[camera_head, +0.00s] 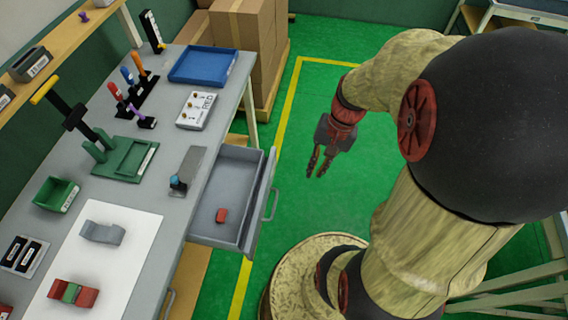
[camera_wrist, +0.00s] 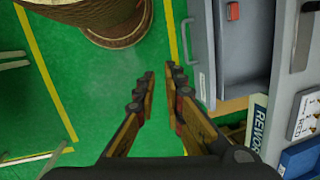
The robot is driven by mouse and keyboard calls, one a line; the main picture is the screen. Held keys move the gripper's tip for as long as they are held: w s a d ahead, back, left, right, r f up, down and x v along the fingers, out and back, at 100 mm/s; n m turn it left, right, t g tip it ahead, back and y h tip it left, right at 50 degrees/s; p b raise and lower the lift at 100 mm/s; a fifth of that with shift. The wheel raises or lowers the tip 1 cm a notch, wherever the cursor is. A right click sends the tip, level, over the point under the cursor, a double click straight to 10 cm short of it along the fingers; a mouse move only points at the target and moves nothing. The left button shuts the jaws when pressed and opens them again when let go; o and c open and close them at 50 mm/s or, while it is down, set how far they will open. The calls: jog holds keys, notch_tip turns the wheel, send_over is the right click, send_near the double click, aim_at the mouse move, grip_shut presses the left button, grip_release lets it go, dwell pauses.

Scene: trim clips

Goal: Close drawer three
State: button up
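A grey drawer (camera_head: 226,197) under the workbench is pulled out toward the right in the head view, with a small red block (camera_head: 221,215) inside. Its bar handle (camera_head: 271,191) is on the front panel. The drawer also shows in the wrist view (camera_wrist: 245,50), with its handle (camera_wrist: 188,42) left of it. No drawer number is readable. My gripper (camera_head: 319,176) hangs over the green floor, to the right of the drawer front and apart from it. In the wrist view its two fingers (camera_wrist: 160,85) are spread apart with nothing between them.
The grey workbench (camera_head: 185,160) holds a blue tray (camera_head: 203,66), a labelled box (camera_head: 196,109), a green fixture (camera_head: 125,158) and clips on a white sheet. Cardboard boxes (camera_head: 262,40) stand behind. Another handle (camera_head: 168,303) shows lower down. Floor around my gripper is clear.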

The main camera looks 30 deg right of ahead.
jog(key=d+f+m+t+y, duration=0.1)
jog(key=d+f+m, duration=0.1)
jog(key=f, duration=0.3)
jog(key=w+d+f+m+t+y, duration=0.1)
jog(key=f+m+y, duration=0.1)
jog(key=f+m, duration=0.2)
jog(key=w+d+f+m+t+y+b, duration=0.1)
jog(key=d+f+m, duration=0.1)
jog(key=f+m, duration=0.3)
jog(key=shift+w+d+f, duration=0.25)
jog(key=shift+d+f, duration=0.05)
jog(key=shift+d, duration=0.05)
grip_shut()
jog(key=m+t+b, duration=0.3)
jog(key=m, duration=0.3)
send_near(275, 166)
notch_tip(275, 166, down, 4)
jog(key=shift+w+a+r+b, duration=0.15)
jog(key=shift+w+a+b, duration=0.4)
jog(key=shift+w+a, duration=0.65)
jog(key=shift+a, duration=0.1)
jog(key=w+a+b, duration=0.2)
jog(key=w+a, duration=1.5)
jog(key=shift+w+a, duration=0.15)
jog(key=shift+w, duration=0.05)
